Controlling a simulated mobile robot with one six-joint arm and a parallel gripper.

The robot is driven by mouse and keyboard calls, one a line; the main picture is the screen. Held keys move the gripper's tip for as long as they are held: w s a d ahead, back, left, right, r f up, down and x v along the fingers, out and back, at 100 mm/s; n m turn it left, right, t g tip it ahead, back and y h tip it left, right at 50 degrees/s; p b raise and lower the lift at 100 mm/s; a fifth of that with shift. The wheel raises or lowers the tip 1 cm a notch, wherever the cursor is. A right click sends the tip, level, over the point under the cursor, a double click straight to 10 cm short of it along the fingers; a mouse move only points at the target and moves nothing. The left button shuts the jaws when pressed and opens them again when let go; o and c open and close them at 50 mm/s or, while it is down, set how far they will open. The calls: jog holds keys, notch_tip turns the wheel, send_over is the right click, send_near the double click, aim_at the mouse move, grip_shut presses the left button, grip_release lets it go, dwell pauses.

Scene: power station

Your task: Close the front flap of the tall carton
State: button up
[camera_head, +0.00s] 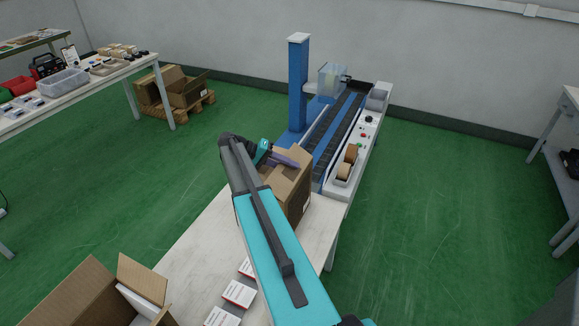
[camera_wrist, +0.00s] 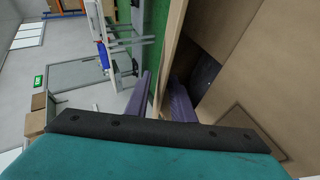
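The tall carton (camera_head: 299,203) stands upright on the far end of the white table, beside the conveyor machine. Its top is at least partly open. My gripper (camera_head: 285,157) is at the carton's upper edge, at the far side of its top. In the wrist view my two purple fingers (camera_wrist: 160,88) stand apart, one on either side of a thin cardboard panel (camera_wrist: 171,42). A strip of green floor shows between the left finger and the panel. The dark inside of the carton (camera_wrist: 205,72) shows to the right. I cannot tell which flap the panel is. My arm hides part of the carton.
A conveyor machine (camera_head: 340,125) with a blue post (camera_head: 298,80) and tape rolls (camera_head: 348,161) stands just behind the carton. Red-and-white packets (camera_head: 239,294) and another open carton (camera_head: 75,297) are on the near table (camera_head: 196,248). Green floor lies free at right.

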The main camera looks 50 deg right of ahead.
jog(key=shift+p+v, duration=0.4)
jog(key=shift+v, duration=3.25)
